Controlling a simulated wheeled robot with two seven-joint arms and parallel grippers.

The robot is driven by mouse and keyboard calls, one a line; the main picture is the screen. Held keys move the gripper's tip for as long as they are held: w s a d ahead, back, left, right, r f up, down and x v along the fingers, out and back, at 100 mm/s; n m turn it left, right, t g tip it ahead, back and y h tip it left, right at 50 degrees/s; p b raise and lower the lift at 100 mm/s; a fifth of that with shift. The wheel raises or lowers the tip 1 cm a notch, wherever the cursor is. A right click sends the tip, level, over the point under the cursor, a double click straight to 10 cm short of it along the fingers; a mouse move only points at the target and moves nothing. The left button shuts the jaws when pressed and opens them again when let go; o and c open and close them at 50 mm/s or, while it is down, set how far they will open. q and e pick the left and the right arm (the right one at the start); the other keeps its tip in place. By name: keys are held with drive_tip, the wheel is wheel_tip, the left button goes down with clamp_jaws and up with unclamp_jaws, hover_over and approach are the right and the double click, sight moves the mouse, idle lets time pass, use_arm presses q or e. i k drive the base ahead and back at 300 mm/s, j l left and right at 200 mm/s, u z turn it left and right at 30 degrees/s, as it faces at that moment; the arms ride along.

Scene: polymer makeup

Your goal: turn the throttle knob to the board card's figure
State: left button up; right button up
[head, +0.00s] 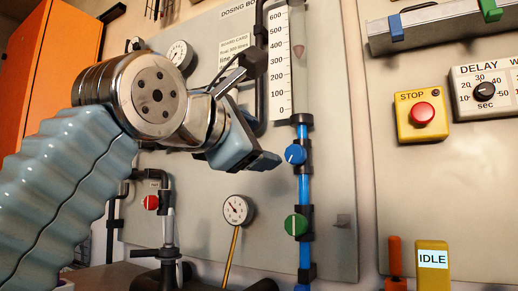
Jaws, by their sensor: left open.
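The dosing board (330,160) stands upright before me. Its card (235,47) at the upper left is partly hidden by my left gripper and too small to read fully. A blue knob (295,154) and a green knob (296,225) sit on the vertical blue pipe, and a red knob (151,202) is at the lower left. I cannot tell which is the throttle knob. My left gripper (258,112) is open and empty in front of the board, its lower finger just left of the blue knob, apparently apart from it. My right gripper is out of view.
A scale (278,70) marked 0 to 600 stands above the blue knob. A round gauge (238,210) is below my gripper. At the right are a red stop button (422,113), a delay dial (485,92) and an IDLE display (432,260). An orange cabinet (55,65) stands left.

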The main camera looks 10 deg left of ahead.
sight(296, 154)
drive_tip(key=k+j, duration=0.3)
drive_tip(key=k, duration=0.15)
drive_tip(key=k+j, duration=0.3)
drive_tip(key=k, duration=0.2)
drive_tip(key=k+j, duration=0.25)
drive_tip(key=k, duration=0.2)
